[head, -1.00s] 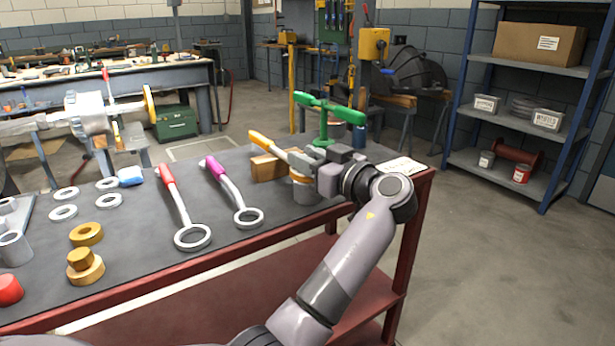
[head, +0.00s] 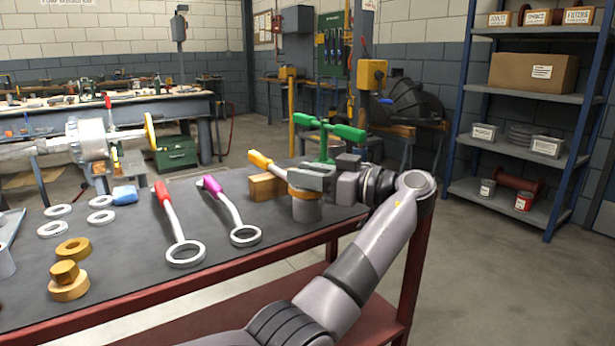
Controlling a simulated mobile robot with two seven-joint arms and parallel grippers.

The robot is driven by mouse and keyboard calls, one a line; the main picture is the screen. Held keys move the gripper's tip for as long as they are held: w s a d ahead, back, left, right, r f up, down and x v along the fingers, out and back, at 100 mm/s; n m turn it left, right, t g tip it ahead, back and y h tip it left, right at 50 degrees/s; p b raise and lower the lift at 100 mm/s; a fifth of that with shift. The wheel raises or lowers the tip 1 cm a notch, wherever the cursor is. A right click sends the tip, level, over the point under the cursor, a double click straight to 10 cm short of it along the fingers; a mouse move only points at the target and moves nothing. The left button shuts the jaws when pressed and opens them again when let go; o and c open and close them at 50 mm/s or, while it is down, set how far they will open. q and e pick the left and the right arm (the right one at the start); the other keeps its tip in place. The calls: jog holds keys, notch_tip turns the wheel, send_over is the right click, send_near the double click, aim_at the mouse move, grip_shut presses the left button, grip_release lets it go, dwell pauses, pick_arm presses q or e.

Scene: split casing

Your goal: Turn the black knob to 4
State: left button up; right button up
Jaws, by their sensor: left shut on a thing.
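No black knob or number marking can be made out in the head view. My right gripper is out of view.
A green-handled fixture (head: 330,132) stands close behind my left gripper, with a wooden block (head: 267,187) to its left. A red-handled ring wrench (head: 176,225) and a magenta-handled one (head: 231,212) lie further left. Rings and brass parts (head: 68,280) lie at the bench's left.

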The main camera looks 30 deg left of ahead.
pick_arm(q)
jog(key=o, duration=0.9)
jog(key=shift+d, duration=0.1)
jog(key=d, duration=0.7)
jog(key=shift+w, duration=0.4)
jog(key=shift+a, duration=0.1)
